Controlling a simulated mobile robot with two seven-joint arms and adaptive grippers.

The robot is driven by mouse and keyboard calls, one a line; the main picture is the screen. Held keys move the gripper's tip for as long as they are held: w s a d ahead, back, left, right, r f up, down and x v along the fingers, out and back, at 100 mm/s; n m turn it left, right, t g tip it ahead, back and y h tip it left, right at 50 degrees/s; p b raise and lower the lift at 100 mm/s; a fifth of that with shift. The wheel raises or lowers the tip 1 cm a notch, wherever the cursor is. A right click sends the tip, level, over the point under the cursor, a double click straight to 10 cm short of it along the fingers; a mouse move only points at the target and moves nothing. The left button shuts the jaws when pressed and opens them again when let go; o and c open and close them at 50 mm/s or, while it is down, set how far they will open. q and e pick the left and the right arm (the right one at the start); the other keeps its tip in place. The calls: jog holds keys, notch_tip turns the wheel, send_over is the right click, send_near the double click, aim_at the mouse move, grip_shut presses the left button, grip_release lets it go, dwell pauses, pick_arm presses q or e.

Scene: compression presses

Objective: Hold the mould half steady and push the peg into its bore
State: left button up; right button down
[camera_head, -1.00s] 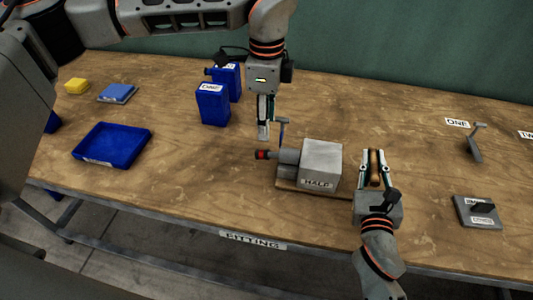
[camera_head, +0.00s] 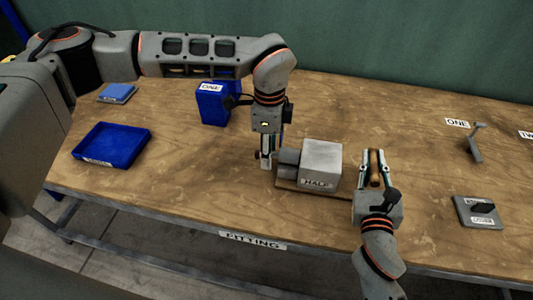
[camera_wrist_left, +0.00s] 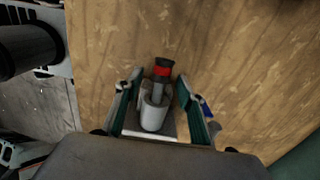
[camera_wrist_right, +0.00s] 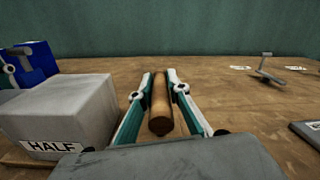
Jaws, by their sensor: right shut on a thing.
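The mould half, a grey block labelled HALF (camera_head: 322,160), sits on a thin board (camera_head: 340,193) near the table's front edge; it shows at left in the right wrist view (camera_wrist_right: 65,105). A grey cylindrical clamp (camera_head: 289,158) is on its left side. My left gripper (camera_head: 266,164) points down beside this clamp. In the left wrist view its open fingers (camera_wrist_left: 160,95) stand either side of the grey cylinder (camera_wrist_left: 154,112) and its red and black end (camera_wrist_left: 162,68). My right gripper (camera_head: 373,155) is shut on a brown peg (camera_wrist_right: 160,108), right of the block and apart from it. The bore is not visible.
A blue bin labelled ONE (camera_head: 212,104) stands behind the left gripper. A grey lever stand (camera_head: 474,150) and a grey plate (camera_head: 465,214) are at right. The table behind the mould half is clear.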

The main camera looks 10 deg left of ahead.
pick_arm(q)
grip_shut()
jog(key=shift+r, duration=0.1)
jog(key=shift+a+r, duration=0.1)
jog(key=shift+r, duration=0.1)
notch_tip(320, 180, up, 7)
jog(key=shift+w+r, duration=0.1)
jog(key=a, duration=1.9)
jog(key=d+f+g, duration=0.1)
jog(key=d+f, duration=0.1)
jog(key=d, duration=0.1)
jog(key=d+f+y, duration=0.1)
jog(key=d+f, duration=0.1)
jog(key=d, duration=0.1)
jog(key=d+f+g+y, duration=0.1)
jog(key=d+f, duration=0.1)
jog(key=d, duration=0.2)
jog(key=shift+w+f+g, duration=0.25)
jog(key=shift+f+g, duration=0.05)
jog(key=shift+f, duration=0.05)
jog(key=shift+s+d+f, duration=0.1)
jog(key=shift+d+f, duration=0.1)
jog(key=shift+d, duration=0.25)
